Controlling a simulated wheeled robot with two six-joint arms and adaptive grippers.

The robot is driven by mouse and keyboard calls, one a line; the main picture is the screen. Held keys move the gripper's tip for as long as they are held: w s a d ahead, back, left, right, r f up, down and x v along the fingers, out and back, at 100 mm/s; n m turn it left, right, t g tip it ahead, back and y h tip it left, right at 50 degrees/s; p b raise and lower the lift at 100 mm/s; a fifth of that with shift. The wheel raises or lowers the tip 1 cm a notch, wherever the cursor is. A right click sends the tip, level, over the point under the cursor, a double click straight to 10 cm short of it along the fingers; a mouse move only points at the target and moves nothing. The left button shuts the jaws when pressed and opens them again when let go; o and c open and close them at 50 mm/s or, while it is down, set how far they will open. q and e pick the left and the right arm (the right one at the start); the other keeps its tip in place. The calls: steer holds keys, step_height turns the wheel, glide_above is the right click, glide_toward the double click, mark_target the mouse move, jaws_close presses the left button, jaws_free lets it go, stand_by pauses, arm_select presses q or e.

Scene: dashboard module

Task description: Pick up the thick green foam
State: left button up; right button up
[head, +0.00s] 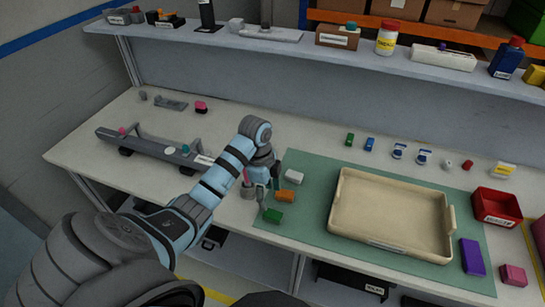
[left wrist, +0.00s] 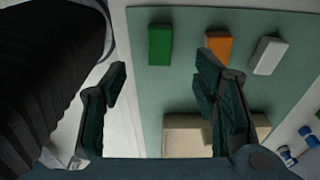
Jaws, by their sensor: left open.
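A green foam block (head: 273,216) lies on the front left corner of the green mat (head: 313,206). It also shows in the left wrist view as a green rectangle (left wrist: 160,44), beyond the fingertips and roughly between their lines. My left gripper (head: 268,190) is open and empty, pointing down just behind the green block. In the left wrist view its two fingers (left wrist: 162,72) stand apart with nothing between them. An orange block (head: 285,196) and a white block (head: 295,177) lie behind the green one. My right gripper is not in view.
A beige tray (head: 338,222) stands on the mat to the right. A small green part (head: 349,139) and a blue part (head: 370,144) stand behind it. A red bin (head: 497,207) and a purple block (head: 473,257) are at the right. A dark grey bar (head: 150,146) lies at the left.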

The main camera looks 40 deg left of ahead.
mark_target(273, 214)
arm_select(q)
steer(key=f, duration=0.3)
steer(key=d+f, duration=0.1)
steer(key=f, duration=0.5)
steer(key=shift+w+d+f+b, duration=0.15)
steer(key=shift+d+f+b, duration=0.05)
steer(key=shift+d+b, duration=0.1)
steer(key=shift+r, duration=0.1)
steer(key=c, duration=0.9)
